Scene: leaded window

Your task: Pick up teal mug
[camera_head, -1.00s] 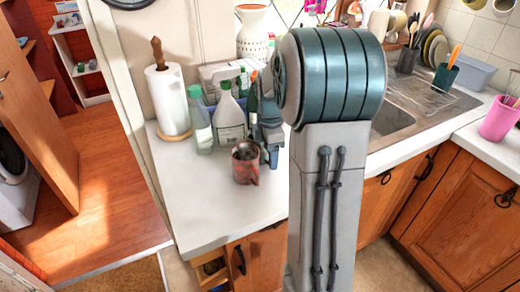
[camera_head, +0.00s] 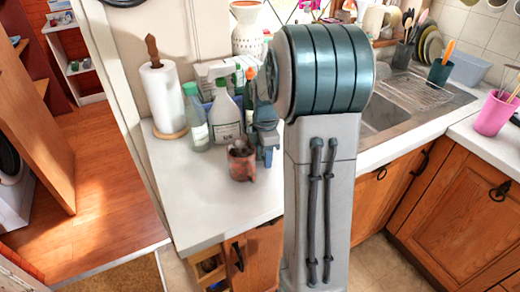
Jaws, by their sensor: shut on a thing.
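A reddish-brown mug (camera_head: 241,164) is at the counter's middle, in front of the bottles; its inside looks dark. My gripper (camera_head: 265,148), blue-grey, is at the mug's right side and is shut on it; the fingertips are partly hidden by the mug and my arm. I cannot tell whether the mug's base touches the counter. No teal mug shows clearly; a dark teal cup (camera_head: 440,73) with utensils stands beyond the sink.
The white counter (camera_head: 205,215) is bare in front of the mug. Behind it stand a green-capped bottle (camera_head: 196,125), a white spray bottle (camera_head: 224,120) and a paper towel roll (camera_head: 165,98). The sink (camera_head: 385,115) and a pink cup (camera_head: 494,114) are at the right.

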